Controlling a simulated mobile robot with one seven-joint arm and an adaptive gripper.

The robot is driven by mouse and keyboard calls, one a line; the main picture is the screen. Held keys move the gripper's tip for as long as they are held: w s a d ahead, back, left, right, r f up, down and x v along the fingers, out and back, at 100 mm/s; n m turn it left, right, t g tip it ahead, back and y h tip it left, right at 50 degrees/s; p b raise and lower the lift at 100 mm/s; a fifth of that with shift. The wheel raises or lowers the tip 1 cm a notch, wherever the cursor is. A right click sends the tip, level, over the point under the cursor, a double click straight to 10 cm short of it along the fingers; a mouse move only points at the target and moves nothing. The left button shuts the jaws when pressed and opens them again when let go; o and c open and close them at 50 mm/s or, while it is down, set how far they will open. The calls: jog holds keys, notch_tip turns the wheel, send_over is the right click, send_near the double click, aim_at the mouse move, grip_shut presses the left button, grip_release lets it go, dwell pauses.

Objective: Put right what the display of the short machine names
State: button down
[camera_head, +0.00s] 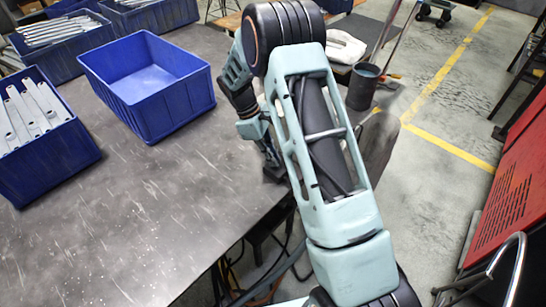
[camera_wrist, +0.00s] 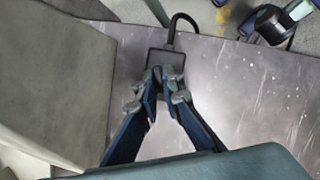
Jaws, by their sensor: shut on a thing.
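My gripper (camera_wrist: 165,78) is shut on a small dark box (camera_wrist: 167,60) at the table's edge, with a black cable (camera_wrist: 172,24) looping from its far end. In the head view my gripper (camera_head: 272,170) is low over the right edge of the table, mostly hidden by my own arm. The box cannot be made out clearly there. I cannot make out the short machine or its display in either view.
A grey table (camera_head: 130,235) has an empty blue bin (camera_head: 160,105) and a blue bin of metal brackets (camera_head: 50,160). More bracket bins (camera_head: 58,45) stand behind. A dark cup (camera_head: 363,88) stands right of my arm. A large grey block (camera_wrist: 50,85) fills the wrist view's left.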

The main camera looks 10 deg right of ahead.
jog(key=m+g+y, duration=0.1)
jog(key=m, duration=0.3)
jog(key=shift+w+d+m, duration=0.1)
jog(key=shift+m, duration=0.2)
jog(key=shift+g, duration=0.3)
jog(key=c, duration=2.1)
grip_release()
jog(key=v, duration=1.2)
jog(key=shift+r, duration=0.15)
